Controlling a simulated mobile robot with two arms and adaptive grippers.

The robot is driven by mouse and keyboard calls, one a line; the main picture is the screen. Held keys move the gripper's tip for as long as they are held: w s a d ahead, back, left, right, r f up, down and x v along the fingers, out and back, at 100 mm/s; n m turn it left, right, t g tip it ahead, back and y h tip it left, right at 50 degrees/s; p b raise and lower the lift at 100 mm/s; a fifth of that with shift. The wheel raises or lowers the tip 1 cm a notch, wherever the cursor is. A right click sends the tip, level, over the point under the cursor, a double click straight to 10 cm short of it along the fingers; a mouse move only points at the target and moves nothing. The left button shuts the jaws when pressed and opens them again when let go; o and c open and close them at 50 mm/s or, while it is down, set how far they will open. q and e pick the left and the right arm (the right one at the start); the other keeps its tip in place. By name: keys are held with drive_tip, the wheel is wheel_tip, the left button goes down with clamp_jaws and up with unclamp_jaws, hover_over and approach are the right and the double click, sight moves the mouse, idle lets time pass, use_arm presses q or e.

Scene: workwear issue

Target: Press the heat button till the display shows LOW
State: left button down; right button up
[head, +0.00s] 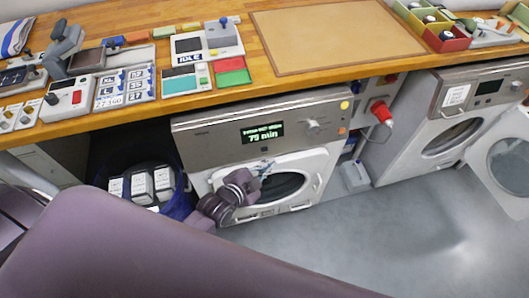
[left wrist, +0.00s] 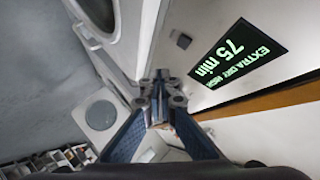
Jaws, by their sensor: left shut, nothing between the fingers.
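The dryer's display (head: 263,132) is lit green on the grey control panel under the wooden counter. In the left wrist view the display (left wrist: 237,57) reads EXTRA DRY HIGH and 75 min, turned over in the picture. I cannot tell which control is the heat button. My left gripper (head: 262,169) is shut and empty, in front of the dryer's door below the panel. Its closed fingertips (left wrist: 160,80) show in the left wrist view. My right gripper is not in view.
The panel also carries a knob (head: 313,126). The white dryer door (head: 308,167) is below it. A second machine with its door open (head: 505,165) stands at right. A blue bin (head: 180,205) with white boxes is at left. The grey floor (head: 400,235) is clear.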

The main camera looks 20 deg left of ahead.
sight(264, 149)
use_arm(q)
drive_tip(key=shift+w+a+f+b, duration=0.3)
drive_tip(key=shift+w+a, duration=0.25)
drive_tip(key=shift+w, duration=0.25)
drive_tip(key=shift+w+a+f+b, duration=0.3)
drive_tip(key=shift+w+a, duration=0.2)
drive_tip(key=shift+w, duration=0.25)
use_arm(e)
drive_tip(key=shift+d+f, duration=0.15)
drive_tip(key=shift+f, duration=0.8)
use_arm(q)
drive_tip(key=shift+w+a+f, duration=0.1)
drive_tip(key=shift+w+a, duration=0.1)
drive_tip(key=shift+w, duration=0.15)
drive_tip(key=shift+w+a+f, duration=0.1)
drive_tip(key=shift+w+a, duration=0.1)
drive_tip(key=shift+w, duration=0.05)
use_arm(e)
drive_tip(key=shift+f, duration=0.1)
use_arm(q)
drive_tip(key=shift+s+d+r+p, duration=0.2)
drive_tip(key=shift+s+d+p, duration=0.2)
drive_tip(key=shift+s+p, duration=0.25)
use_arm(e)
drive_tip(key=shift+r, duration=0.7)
